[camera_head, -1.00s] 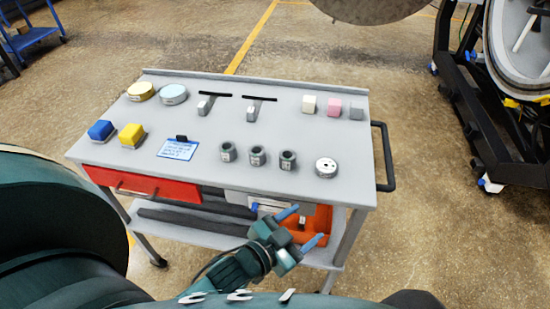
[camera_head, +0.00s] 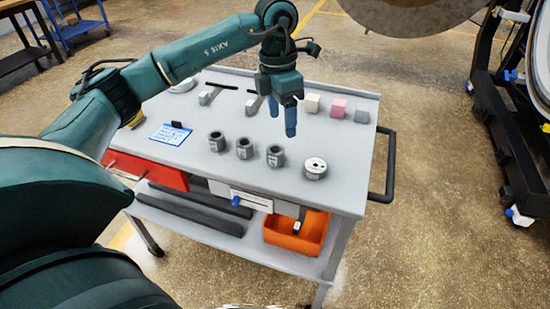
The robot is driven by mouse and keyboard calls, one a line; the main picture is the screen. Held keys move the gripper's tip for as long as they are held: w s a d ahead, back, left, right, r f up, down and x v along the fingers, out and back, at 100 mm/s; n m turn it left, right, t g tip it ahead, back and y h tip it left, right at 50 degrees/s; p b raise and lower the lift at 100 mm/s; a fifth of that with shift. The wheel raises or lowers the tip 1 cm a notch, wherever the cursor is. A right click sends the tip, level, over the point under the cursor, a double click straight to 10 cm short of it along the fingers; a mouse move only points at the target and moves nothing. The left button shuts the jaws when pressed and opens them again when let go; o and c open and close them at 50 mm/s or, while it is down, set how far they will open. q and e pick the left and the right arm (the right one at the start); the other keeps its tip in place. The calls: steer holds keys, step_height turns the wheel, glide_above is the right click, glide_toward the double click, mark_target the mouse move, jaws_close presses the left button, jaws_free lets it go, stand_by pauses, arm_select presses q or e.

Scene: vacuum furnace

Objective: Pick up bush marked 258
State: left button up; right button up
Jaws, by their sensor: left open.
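Three dark grey-green bushes with pale labels stand upright in a row on the grey cart top: the left bush (camera_head: 217,142), the middle bush (camera_head: 244,148) and the right bush (camera_head: 275,155). Their labels are too small to read, so I cannot tell which is marked 258. My left gripper (camera_head: 282,124) points down over the cart, its blue fingers apart with nothing between them. In the picture it is above and slightly right of the right bush, not touching it. My right gripper is not in view.
A white-topped round part (camera_head: 315,168) stands right of the bushes. A blue card (camera_head: 171,134) lies left. An orange bin (camera_head: 297,235) sits on the lower shelf. My arm hides the cart's left rear.

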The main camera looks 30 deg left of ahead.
arm_select(q)
steer(key=a, duration=0.2)
steer(key=y, duration=0.1)
glide_above(276, 149)
steer(key=f, duration=0.6)
steer(key=shift+s+a+f, duration=0.15)
steer(key=shift+s+f, duration=0.05)
steer(key=shift+s, duration=0.2)
steer(key=shift+w+f+p, duration=0.15)
steer(key=shift+f+p, duration=0.15)
steer(key=shift+f, duration=1.1)
steer(key=shift+w+f+p, duration=0.15)
steer(key=shift+f+p, duration=0.1)
steer(key=shift+f, duration=1.1)
steer(key=c, duration=1.3)
steer(key=shift+o, duration=0.2)
steer(key=shift+r, duration=0.1)
